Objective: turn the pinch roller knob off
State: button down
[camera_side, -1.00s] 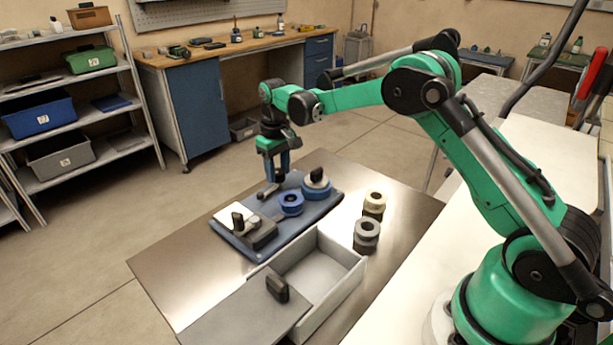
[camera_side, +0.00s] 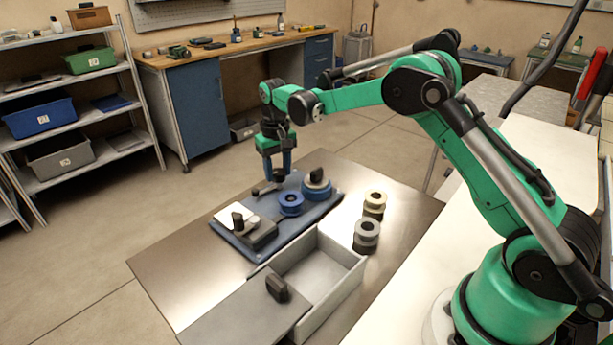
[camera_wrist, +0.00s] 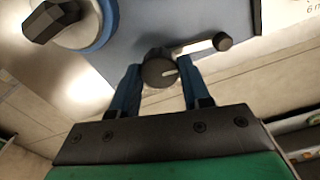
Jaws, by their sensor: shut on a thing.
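My gripper (camera_side: 275,178) points down at the far edge of the blue-grey deck plate (camera_side: 240,245). In the wrist view its two blue fingers (camera_wrist: 158,66) stand on either side of the round dark pinch roller knob (camera_wrist: 158,74), shut on it. A short white line on the knob points to the right. A light metal arm (camera_wrist: 198,47) runs from the knob to a small dark roller (camera_wrist: 222,41). In the side view the fingers largely hide the knob, while the arm and roller (camera_side: 257,191) show left of them.
A blue reel (camera_side: 291,204) and a blue-and-pale reel with a dark knob (camera_side: 317,184) sit on the deck. A grey block with a dark knob (camera_side: 260,232) is nearer. Two loose spools (camera_side: 366,237) and an open grey box (camera_side: 345,290) stand beside it.

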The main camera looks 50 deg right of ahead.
aim_at(278, 171)
jog(key=shift+c, duration=2.1)
grip_release()
jog(key=shift+r, duration=2.85)
jog(key=shift+s+a+r, duration=0.1)
jog(key=shift+r, duration=0.15)
jog(key=s+a+r+n+t, duration=0.1)
jog(key=s+a+r+t, duration=0.2)
jog(key=s+r, duration=0.4)
jog(key=s+a+f+n+t, duration=0.1)
jog(key=s+t, duration=0.1)
jog(key=s, duration=0.3)
jog(key=s+a+f+n+t, duration=0.1)
jog(key=s+a+f+t, duration=0.1)
jog(key=s, duration=0.4)
jog(key=shift+s, duration=0.3)
